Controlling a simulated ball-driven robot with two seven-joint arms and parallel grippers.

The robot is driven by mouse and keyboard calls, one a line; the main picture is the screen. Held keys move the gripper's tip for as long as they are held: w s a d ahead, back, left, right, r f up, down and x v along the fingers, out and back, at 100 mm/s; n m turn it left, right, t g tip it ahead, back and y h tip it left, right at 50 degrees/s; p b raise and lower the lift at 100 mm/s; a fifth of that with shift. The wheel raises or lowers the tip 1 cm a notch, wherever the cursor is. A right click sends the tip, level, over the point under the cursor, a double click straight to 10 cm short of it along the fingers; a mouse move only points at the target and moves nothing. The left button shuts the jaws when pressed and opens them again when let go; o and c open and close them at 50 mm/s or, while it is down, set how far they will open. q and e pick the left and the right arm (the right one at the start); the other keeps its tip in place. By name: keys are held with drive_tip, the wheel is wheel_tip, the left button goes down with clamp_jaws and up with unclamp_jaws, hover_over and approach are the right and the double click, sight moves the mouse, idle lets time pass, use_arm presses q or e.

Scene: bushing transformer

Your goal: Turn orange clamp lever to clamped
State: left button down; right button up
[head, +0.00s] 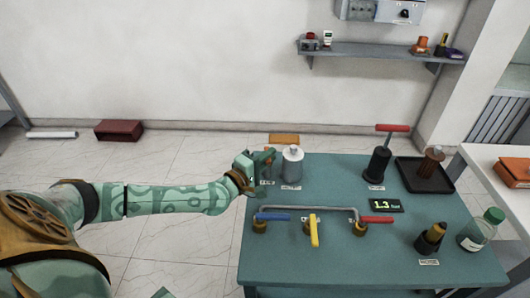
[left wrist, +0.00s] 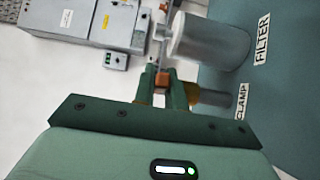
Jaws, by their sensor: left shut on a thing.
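My left gripper (head: 262,160) is at the back left corner of the teal table (head: 330,260), just left of the grey filter canister (head: 292,167). In the left wrist view its fingers (left wrist: 162,88) are shut on the small orange clamp lever (left wrist: 163,76). The fingers hide much of the lever, so its exact angle is hard to tell. A grey cylindrical part (left wrist: 212,97) is beside the fingers, near the CLAMP label (left wrist: 242,101). The filter canister (left wrist: 210,45) is close to the fingertips. My right gripper is not in view.
A pipe with blue, yellow (head: 314,232) and red (head: 377,219) valve levers stands along the table's middle. A red-handled pump (head: 378,160), a black tray (head: 425,177), a bushing (head: 430,240) and a bottle (head: 482,230) stand to the right. The front left tabletop is clear.

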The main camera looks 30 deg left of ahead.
use_arm(q)
drive_tip(key=n+y+p, duration=0.1)
drive_tip(key=p, duration=0.1)
drive_tip(key=n+y+p, duration=0.1)
drive_tip(key=y+p, duration=0.1)
drive_tip(key=d+n+y+p, duration=0.1)
drive_tip(key=y+p, duration=0.1)
drive_tip(key=shift+w+r+n, duration=0.3)
drive_tip(key=shift+w+d+f+n+g+y+b, duration=0.15)
drive_tip(key=shift+w+n+g+y, duration=0.2)
drive_tip(key=shift+n+g+y, duration=1.05)
drive_tip(key=shift+w+f+n+g+y+b, duration=0.3)
drive_tip(key=shift+n+y, duration=0.65)
drive_tip(key=shift+y, duration=1.2)
drive_tip(key=shift+w+d+n+g+y+b, duration=0.1)
drive_tip(key=shift+w+n+g+y, duration=0.25)
drive_tip(key=shift+n+g+y, duration=1.05)
drive_tip(key=shift+t+y, duration=0.3)
drive_tip(key=shift+y, duration=0.15)
drive_tip(key=shift+a+r, duration=0.1)
drive_tip(key=c, duration=1.7)
unclamp_jaws()
drive_tip(key=shift+w, duration=0.1)
